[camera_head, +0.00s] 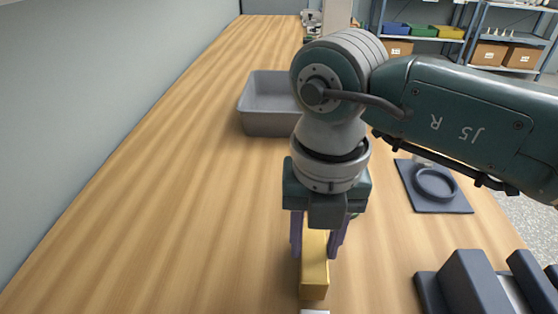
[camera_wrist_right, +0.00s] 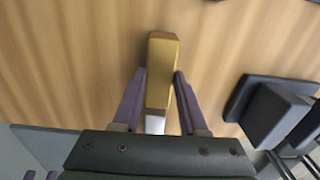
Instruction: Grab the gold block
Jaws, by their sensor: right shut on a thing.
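The gold block (camera_head: 314,270) is a long, narrow bar near the front of the wooden table in the head view. It also shows in the right wrist view (camera_wrist_right: 161,75), between the fingers. My right gripper (camera_head: 319,250) points down over the block and is shut on it, one purple finger on each side. In the right wrist view the right gripper (camera_wrist_right: 159,88) has its fingertips along the block's sides. Whether the block is lifted or rests on the table cannot be told.
A grey bin (camera_head: 262,120) stands farther back on the table, partly behind my right arm. A dark pad with a round ring (camera_head: 437,185) lies to the right. A dark slotted holder (camera_head: 470,285) is at the front right. A pale piece (camera_head: 315,312) shows at the bottom edge. The table's left side is clear.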

